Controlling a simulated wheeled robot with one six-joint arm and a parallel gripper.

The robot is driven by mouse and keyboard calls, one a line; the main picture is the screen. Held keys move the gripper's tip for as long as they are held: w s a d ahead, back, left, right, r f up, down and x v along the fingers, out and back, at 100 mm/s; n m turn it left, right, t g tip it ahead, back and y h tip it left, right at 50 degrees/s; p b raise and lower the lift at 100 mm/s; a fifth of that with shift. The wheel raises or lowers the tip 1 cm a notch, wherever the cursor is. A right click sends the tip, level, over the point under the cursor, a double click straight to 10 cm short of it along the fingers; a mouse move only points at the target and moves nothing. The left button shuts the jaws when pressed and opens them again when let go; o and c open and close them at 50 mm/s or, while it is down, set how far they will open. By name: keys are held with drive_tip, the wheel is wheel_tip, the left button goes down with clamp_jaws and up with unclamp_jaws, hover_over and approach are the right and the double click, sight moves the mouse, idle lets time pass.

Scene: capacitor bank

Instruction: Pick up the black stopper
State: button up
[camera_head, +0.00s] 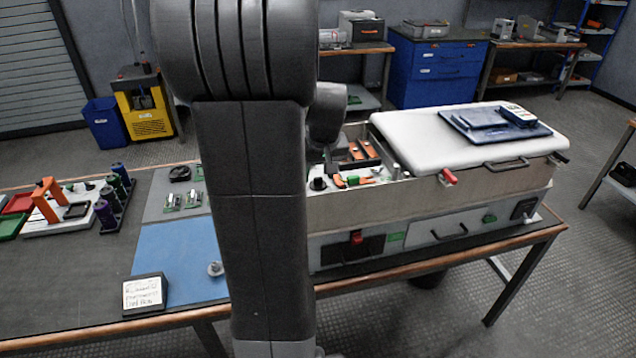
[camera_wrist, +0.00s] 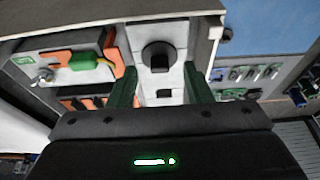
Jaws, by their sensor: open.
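The black stopper (camera_wrist: 157,52) is a round black piece with a squarish part, seated on a white strip inside the open cabinet (camera_wrist: 120,25). In the head view a small black knob, apparently the same stopper (camera_head: 319,184), shows just right of my arm. My gripper (camera_wrist: 160,70) has two green fingers spread apart, with empty space between them. In the wrist view the stopper lies between and just beyond the fingertips, with no visible contact.
A green-tipped connector (camera_wrist: 88,60) and orange blocks (camera_wrist: 78,100) sit beside the strip. A blue mat (camera_head: 180,255) lies left, with a label stand (camera_head: 144,294).

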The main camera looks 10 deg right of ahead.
drive_tip(key=shift+w+f, duration=0.15)
drive_tip(key=shift+f, duration=0.35)
clamp_jaws()
